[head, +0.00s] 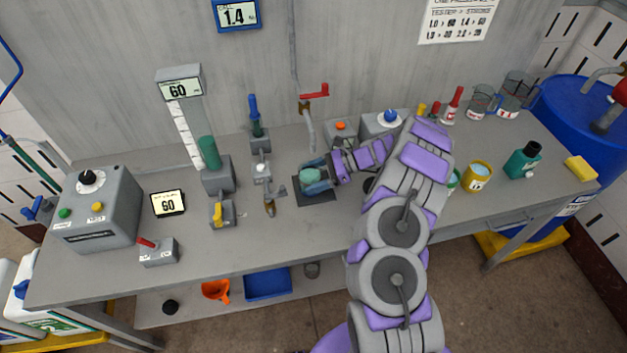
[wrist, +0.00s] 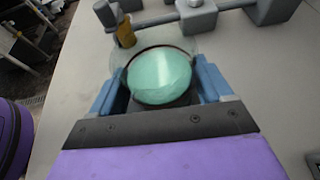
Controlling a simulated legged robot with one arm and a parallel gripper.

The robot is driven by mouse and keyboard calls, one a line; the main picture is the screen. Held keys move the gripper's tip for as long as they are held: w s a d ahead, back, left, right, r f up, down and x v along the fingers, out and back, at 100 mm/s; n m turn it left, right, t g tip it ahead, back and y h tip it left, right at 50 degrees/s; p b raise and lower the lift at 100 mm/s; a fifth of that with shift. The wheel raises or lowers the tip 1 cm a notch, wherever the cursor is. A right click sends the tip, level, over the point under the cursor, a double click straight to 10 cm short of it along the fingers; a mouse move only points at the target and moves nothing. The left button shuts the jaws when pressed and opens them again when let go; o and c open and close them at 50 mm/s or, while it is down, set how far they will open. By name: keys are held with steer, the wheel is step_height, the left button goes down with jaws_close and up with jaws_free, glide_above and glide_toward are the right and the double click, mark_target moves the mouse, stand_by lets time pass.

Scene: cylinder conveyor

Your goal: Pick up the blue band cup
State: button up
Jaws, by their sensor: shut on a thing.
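My gripper (head: 315,180) is shut on a clear cup of pale green liquid (wrist: 160,75). Its blue fingers clasp the cup from both sides in the wrist view. The cup also shows in the head view (head: 311,174), over a dark square pad (head: 316,198) on the bench. The fingers cover the cup's sides, so I cannot tell the colour of its band. The cup looks upright. I cannot tell whether its base touches the pad.
A red-handled tap (head: 313,92) stands just behind the cup. A valve fitting (head: 270,202) is close on its left. A yellow cup (head: 478,176) and a green bottle (head: 522,160) stand to the right. The bench front (head: 290,235) is clear.

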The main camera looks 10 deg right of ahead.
steer(key=shift+a, duration=0.15)
steer(key=shift+c, duration=0.7)
